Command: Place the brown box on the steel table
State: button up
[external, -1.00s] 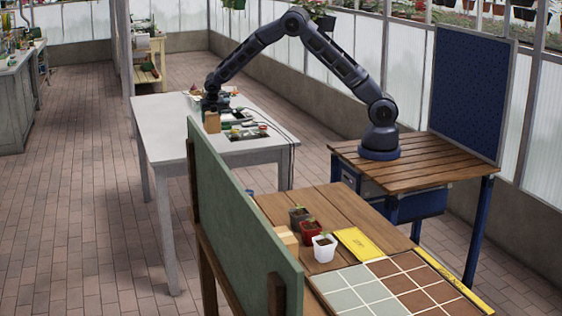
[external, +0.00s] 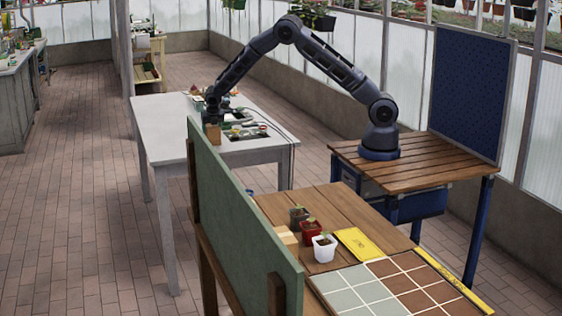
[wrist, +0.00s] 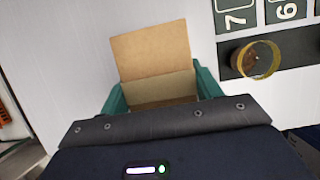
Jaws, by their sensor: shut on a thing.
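The brown box (external: 213,132) is in my gripper (external: 212,120) at the near side of the grey steel table (external: 168,128). In the wrist view the box (wrist: 152,50) sits between two green fingers of my gripper (wrist: 160,96), which are shut on it. The pale tabletop (wrist: 75,60) shows around the box. I cannot tell whether the underside of the box touches the tabletop. The dark gripper body hides the lower part of the box in the wrist view.
A dark panel with number cards (wrist: 268,48) and a small round yellow-rimmed cup (wrist: 255,60) lie right of the box. Trays and cables (external: 247,132) occupy the table's right side. A green board (external: 235,215) stands in front. The table's left part is clear.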

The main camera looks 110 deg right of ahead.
jog(key=o, duration=1.1)
jog(key=shift+c, duration=0.2)
jog(key=v, duration=1.2)
jog(key=shift+r, duration=0.1)
jog(key=s+a+r+m+t+y, duration=0.1)
jog(key=s+a+r+m, duration=0.5)
jog(key=a+r, duration=0.65)
jog(key=s+a+r+m+t+y, duration=0.1)
jog(key=s+a+r+m+t, duration=0.15)
jog(key=s+a+r, duration=1)
jog(key=s+a+f+m+t+y, duration=0.1)
jog(key=s+a+m, duration=0.8)
jog(key=s+a, duration=1.3)
jog(key=shift+s+a+f+y, duration=0.15)
jog(key=shift+s+a+y, duration=0.15)
jog(key=shift+y, duration=0.4)
jog(key=shift+m, duration=0.25)
